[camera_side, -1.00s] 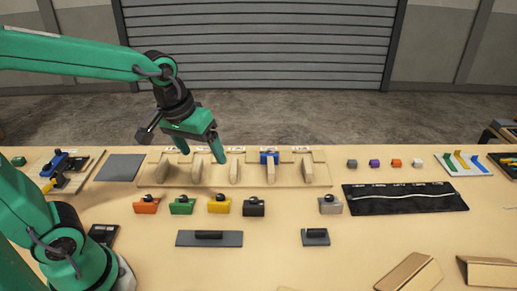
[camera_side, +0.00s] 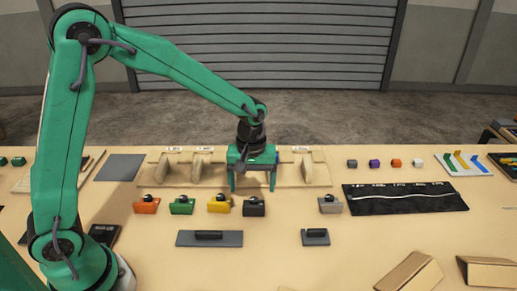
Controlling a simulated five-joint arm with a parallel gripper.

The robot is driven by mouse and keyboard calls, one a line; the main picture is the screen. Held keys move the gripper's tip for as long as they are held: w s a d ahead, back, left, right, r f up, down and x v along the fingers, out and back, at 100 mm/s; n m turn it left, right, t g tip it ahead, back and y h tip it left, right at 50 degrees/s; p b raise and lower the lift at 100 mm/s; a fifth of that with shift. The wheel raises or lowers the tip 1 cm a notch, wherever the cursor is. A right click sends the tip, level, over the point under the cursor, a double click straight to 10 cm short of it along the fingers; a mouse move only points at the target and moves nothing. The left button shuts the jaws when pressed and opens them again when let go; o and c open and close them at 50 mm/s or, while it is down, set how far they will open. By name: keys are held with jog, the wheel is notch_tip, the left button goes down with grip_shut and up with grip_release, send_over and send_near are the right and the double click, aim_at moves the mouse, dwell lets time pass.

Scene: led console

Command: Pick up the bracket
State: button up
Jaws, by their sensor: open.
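My gripper (camera_side: 252,188) points down with its two fingers apart, over the right-centre part of the wooden rack (camera_side: 318,175). The fingers straddle the area of the middle and right-centre wooden pegs, and nothing is clearly seen between them. A blue piece sat on the right-centre peg earlier; my gripper now hides that spot. I cannot tell for sure which object is the bracket. In front of the rack are small blocks with black knobs: orange (camera_side: 146,205), green (camera_side: 182,205), yellow (camera_side: 219,204), black (camera_side: 254,207) and grey (camera_side: 330,205).
Two dark plates with handles lie in front, a wide one (camera_side: 209,239) and a small one (camera_side: 315,237). A black strip mat (camera_side: 404,198) and small cubes (camera_side: 396,163) are at right. Cardboard pieces (camera_side: 410,272) lie front right. The front centre table is clear.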

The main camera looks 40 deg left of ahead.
aim_at(253, 207)
jog(key=shift+w+f, duration=0.1)
jog(key=shift+f, duration=0.15)
jog(key=shift+f, duration=1.2)
jog(key=shift+f, duration=0.1)
jog(key=shift+d+f, duration=0.15)
jog(key=shift+f, duration=2.35)
jog(key=c, duration=1.1)
jog(key=shift+r, duration=0.1)
